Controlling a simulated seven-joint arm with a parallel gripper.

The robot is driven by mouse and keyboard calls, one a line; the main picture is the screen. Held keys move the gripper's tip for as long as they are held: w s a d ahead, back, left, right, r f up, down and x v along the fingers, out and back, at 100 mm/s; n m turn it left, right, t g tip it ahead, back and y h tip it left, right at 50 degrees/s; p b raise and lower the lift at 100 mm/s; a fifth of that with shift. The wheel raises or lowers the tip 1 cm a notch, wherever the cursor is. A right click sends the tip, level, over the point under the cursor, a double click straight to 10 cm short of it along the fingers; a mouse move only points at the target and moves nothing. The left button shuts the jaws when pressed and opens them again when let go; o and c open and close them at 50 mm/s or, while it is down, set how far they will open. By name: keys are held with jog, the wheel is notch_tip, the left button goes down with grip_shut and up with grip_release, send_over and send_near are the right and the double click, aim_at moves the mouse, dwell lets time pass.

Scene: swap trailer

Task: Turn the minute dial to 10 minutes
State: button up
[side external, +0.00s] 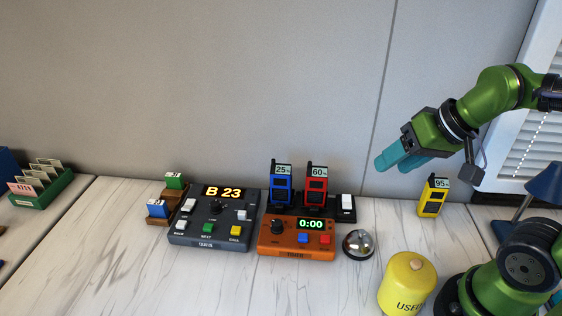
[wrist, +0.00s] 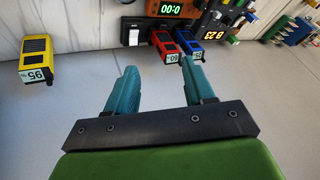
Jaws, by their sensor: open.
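The orange timer box (side external: 297,250) stands on the white table in the side external view, with a black round dial (side external: 278,227) at its upper left. Its display (side external: 311,225) reads 0:00. Below the display are a blue and a red button. The timer display also shows upside down at the top of the wrist view (wrist: 170,9); the dial is not clear there. My gripper (side external: 384,165) is open and empty, up in the air to the right of and above the timer. Its teal fingers also show in the wrist view (wrist: 157,80), apart with nothing between them.
A dark box (side external: 210,232) showing B 23 stands left of the timer. Blue (side external: 282,188) and red (side external: 316,188) devices stand behind it. A silver bell (side external: 358,244), a yellow canister (side external: 407,283) and a yellow device (side external: 432,198) are to the right.

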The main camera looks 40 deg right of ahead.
jog(key=w+f+n+g, duration=0.1)
jog(key=w+f+g, duration=0.1)
jog(key=w, duration=0.2)
jog(key=n+g+y, duration=0.3)
jog(key=n+g, duration=0.1)
jog(key=n, duration=1.8)
send_near(278, 222)
jog(key=x, duration=0.8)
jog(key=shift+w+a+f, duration=0.1)
jog(key=shift+a+f, duration=0.05)
jog(key=shift+f, duration=0.25)
grip_shut()
jog(key=shift+m, duration=0.3)
